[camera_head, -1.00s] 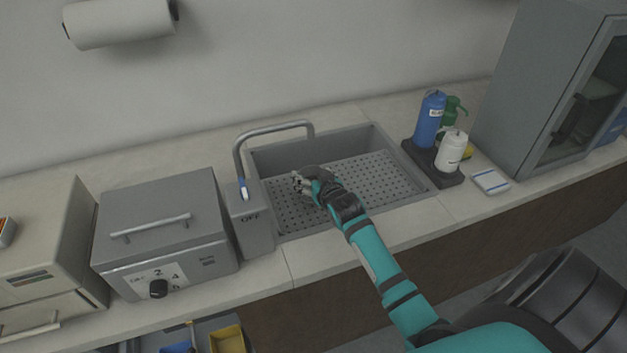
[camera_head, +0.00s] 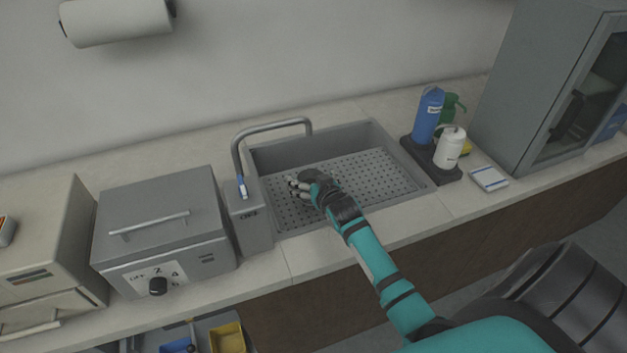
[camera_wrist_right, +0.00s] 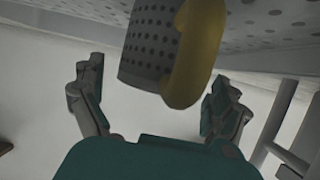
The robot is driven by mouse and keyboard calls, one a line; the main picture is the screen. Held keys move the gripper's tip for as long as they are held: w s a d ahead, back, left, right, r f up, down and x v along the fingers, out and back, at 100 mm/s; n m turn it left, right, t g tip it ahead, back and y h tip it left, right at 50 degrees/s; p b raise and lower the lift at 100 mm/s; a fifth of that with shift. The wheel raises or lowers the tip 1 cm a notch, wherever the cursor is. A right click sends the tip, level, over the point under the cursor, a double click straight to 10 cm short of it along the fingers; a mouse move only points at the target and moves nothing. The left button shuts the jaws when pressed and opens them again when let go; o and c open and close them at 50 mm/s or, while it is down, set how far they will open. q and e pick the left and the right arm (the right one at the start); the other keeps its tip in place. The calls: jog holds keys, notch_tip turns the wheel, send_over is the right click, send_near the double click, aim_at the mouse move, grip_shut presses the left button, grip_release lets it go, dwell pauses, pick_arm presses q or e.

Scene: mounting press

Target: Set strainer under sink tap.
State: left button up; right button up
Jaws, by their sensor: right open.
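The strainer (camera_wrist_right: 158,40) is a grey perforated cup with a thick yellow handle (camera_wrist_right: 197,50). In the right wrist view it stands at the top, between and beyond the spread fingers, with no clear contact. The strainer cannot be made out in the head view, where the hand covers that spot. The grey sink tap (camera_head: 270,128) arches over the sink's left end. My left gripper is out of view.
The sink (camera_head: 375,175) has a perforated floor and raised rim. Bottles (camera_head: 450,148) stand on a dark tray at the right. The sink's right part is clear.

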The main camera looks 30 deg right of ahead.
jog(key=v, duration=1.2)
jog(key=shift+r+b, duration=0.15)
jog(key=shift+b, duration=0.15)
